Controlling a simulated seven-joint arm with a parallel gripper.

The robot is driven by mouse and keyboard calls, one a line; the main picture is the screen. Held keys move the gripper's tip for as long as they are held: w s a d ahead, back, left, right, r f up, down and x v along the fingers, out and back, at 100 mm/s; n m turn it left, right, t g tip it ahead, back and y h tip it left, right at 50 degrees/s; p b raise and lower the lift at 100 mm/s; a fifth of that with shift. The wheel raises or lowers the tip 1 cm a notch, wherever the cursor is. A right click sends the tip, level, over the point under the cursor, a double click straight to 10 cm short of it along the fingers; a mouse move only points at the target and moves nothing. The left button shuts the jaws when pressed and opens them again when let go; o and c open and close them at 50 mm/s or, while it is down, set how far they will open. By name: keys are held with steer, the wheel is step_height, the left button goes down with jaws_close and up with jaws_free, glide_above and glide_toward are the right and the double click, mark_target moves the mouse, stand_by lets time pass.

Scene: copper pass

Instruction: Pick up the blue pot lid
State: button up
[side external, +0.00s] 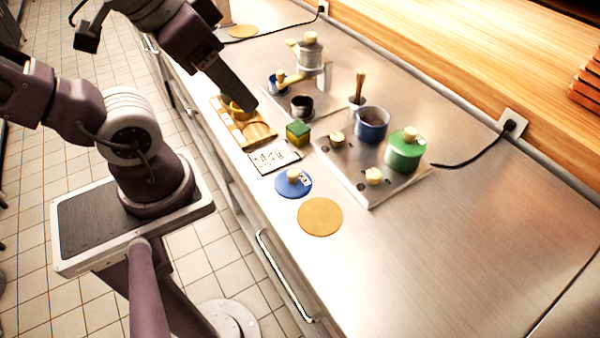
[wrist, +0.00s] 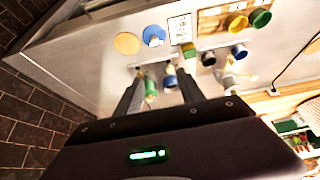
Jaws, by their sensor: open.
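The blue pot lid (side external: 293,184) lies flat on the steel counter, its pale knob up, with a small white mark beside the knob. It also shows near the top of the wrist view (wrist: 154,36), beyond my fingers. My gripper (side external: 249,103) hangs over the counter near the wooden board, up and left of the lid in the side view and apart from it. In the wrist view the two fingers (wrist: 160,72) are spread with nothing held between them. An open blue pot (side external: 371,125) stands on the hob plate, right of the lid.
A round cork mat (side external: 320,217) lies beside the lid. A green lidded pot (side external: 405,152) stands on the hob plate (side external: 350,181). A printed card (side external: 273,156), a green-yellow block (side external: 298,133) and the wooden board (side external: 262,132) lie nearby. The counter's front right is clear.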

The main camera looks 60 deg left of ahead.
steer(key=w+a+f+m+g+y, duration=0.2)
steer(key=w+f+m+g+y, duration=0.15)
steer(key=f+m, duration=0.3)
steer(key=m+g+h, duration=0.2)
steer(key=m+h, duration=0.1)
steer(key=m, duration=0.9)
glide_above(292, 172)
steer(key=f, duration=0.8)
steer(key=shift+s+a, duration=0.2)
steer(key=shift+a, duration=0.05)
steer(key=shift+w+d+f+m+h, duration=0.15)
steer(key=shift+d+m+h, duration=0.1)
steer(key=shift+m, duration=0.3)
step_height(292, 172, down, 7)
steer(key=shift+w, duration=0.1)
jaws_close()
